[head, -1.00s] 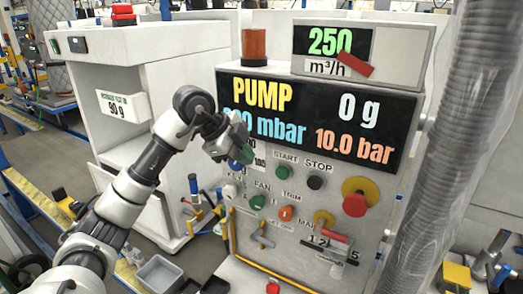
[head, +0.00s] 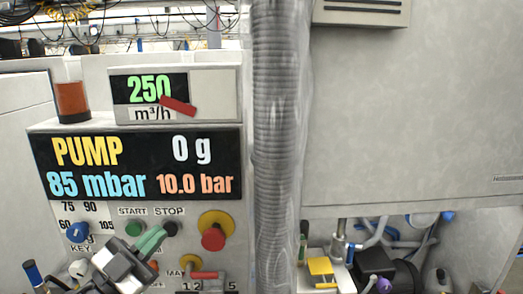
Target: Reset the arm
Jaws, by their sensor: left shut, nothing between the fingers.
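My left gripper (head: 155,236) is low in the left half of the head view, in front of the pump control panel (head: 105,221). Its green fingers are shut and empty, pointing up and right close to the black STOP button (head: 170,229). I cannot tell whether they touch it. The green START button (head: 133,229) is just left of the fingertips. The display (head: 137,165) reads PUMP, 0 g, 85 mbar and 10.0 bar. The gripper hides part of the lower panel. My right gripper is not in view.
A red mushroom button on a yellow plate (head: 213,238) is right of the fingers. A blue KEY knob (head: 77,232) is on the left. A thick grey hose (head: 277,140) runs vertically beside the panel. A large grey cabinet (head: 410,110) fills the right, with pipes beneath.

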